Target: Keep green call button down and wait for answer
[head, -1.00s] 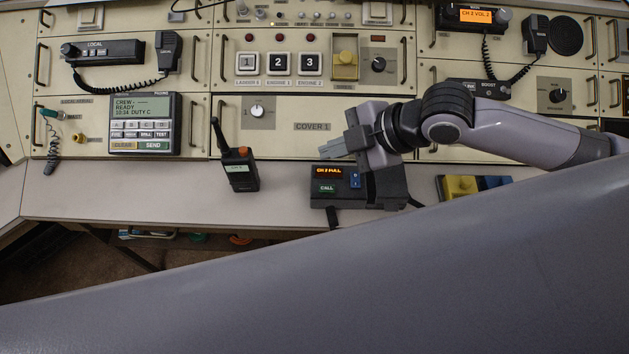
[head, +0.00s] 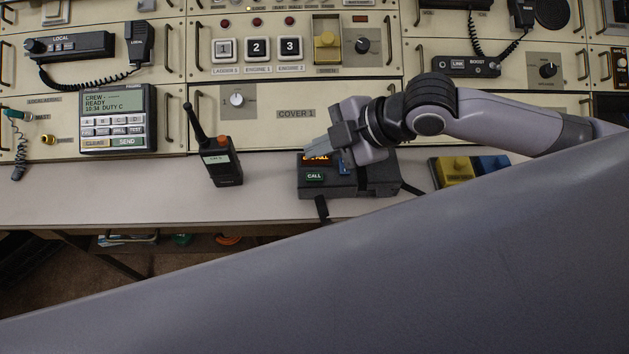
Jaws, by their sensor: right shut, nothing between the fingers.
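The green call button (head: 315,177), marked CALL, is on the front left of a dark desk unit (head: 352,187) on the desk. Above the button is a small orange-lit display (head: 318,160), partly covered by my gripper; only part of its text, ending in FULL, can be read. My right gripper (head: 309,153) is shut and empty. Its fingertips point left over the top edge of the display, behind the call button and apart from it. A blue switch (head: 344,168) sits right of the display, just below the gripper. My left gripper is not in view.
A handheld radio (head: 221,162) stands on the desk to the left. A yellow button block (head: 455,170) and a blue one (head: 491,165) lie to the right. The console panel (head: 296,114) rises behind. My own large grey arm link covers the lower right.

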